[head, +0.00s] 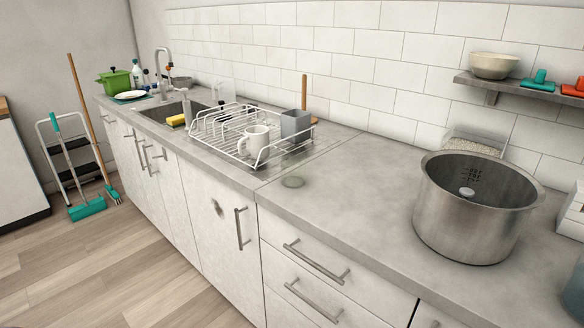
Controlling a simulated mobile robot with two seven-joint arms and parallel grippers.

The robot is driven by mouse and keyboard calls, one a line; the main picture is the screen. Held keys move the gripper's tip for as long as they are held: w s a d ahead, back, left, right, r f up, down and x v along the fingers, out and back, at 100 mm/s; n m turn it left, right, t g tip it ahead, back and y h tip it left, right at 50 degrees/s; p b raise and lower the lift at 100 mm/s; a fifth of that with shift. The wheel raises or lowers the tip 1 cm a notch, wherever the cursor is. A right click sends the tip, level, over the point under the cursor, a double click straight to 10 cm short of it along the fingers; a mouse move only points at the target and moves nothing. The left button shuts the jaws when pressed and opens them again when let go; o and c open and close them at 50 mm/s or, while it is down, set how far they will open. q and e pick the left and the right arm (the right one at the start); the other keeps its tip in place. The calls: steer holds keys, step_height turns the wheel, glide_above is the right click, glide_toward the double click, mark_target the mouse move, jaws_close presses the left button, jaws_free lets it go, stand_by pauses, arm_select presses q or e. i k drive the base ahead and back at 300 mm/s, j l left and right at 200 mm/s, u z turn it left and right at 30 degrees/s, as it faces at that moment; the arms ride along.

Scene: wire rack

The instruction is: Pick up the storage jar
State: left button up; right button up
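A clear container with pale, grain-like contents (472,147) stands on the counter against the tiled wall, behind a large steel pot (465,228). It looks most like the storage jar, but I cannot be sure. The pot hides its lower part. Neither of my grippers is in view.
A white wire rack (198,131) on the counter holds a white mug (254,140) and a grey cup-like holder (295,126). A sink with a yellow sponge (176,120) lies farther left. A shelf (520,86) with a bowl (494,65) hangs above. The counter (345,185) left of the pot is mostly clear.

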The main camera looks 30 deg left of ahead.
mark_target(293, 162)
steer(key=j+z, duration=0.15)
steer(key=z, duration=0.7)
steer(key=j+z, duration=0.35)
steer(key=k+j+z, duration=0.15)
steer(key=j+z, duration=0.2)
steer(key=k+j+z, duration=0.2)
steer(key=j, duration=0.15)
steer(key=k+j+z, duration=0.2)
steer(key=j, duration=0.15)
steer(key=k+j, duration=0.2)
steer(key=j, duration=0.15)
steer(key=k+j+z, duration=0.15)
steer(key=j, duration=0.2)
